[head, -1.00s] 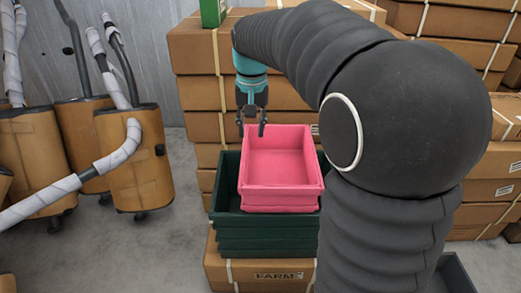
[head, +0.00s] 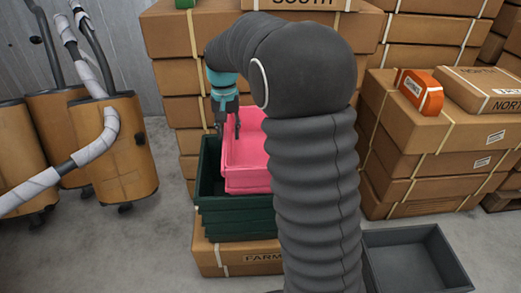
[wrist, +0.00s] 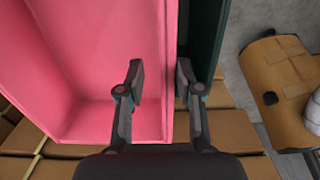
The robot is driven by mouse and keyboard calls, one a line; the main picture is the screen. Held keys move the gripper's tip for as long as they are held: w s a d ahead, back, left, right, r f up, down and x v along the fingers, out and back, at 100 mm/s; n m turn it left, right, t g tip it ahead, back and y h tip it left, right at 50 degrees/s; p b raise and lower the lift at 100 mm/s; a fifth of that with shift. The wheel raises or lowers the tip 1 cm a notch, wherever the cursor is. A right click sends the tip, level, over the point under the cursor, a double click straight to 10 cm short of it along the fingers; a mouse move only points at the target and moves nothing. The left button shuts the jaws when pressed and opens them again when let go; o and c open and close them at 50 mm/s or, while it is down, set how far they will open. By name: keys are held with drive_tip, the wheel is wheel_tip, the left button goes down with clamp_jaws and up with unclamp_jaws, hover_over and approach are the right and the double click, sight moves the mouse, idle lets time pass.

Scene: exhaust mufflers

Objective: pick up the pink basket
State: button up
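The pink basket (head: 246,178) sits in the dark green crate (head: 212,222) in the head view, its right part hidden behind my arm. My gripper (head: 228,128) is at its left side near the back, pointing down. In the wrist view, my gripper (wrist: 158,82) is open, with one finger over the inside of the pink basket (wrist: 100,55) and the other outside its wall. The wall's rim runs between the fingers, with gaps visible. The green crate (wrist: 207,35) shows beside it.
The crate stands on a cardboard box (head: 215,258). Stacked boxes (head: 170,80) rise close behind. Mufflers (head: 122,150) stand at left. An empty grey bin (head: 405,255) lies at right, below boxes bearing an orange item (head: 421,90). Grey floor is clear at front left.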

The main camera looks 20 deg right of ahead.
drive_tip(key=shift+a+f, duration=0.15)
drive_tip(key=shift+f, duration=2.55)
clamp_jaws()
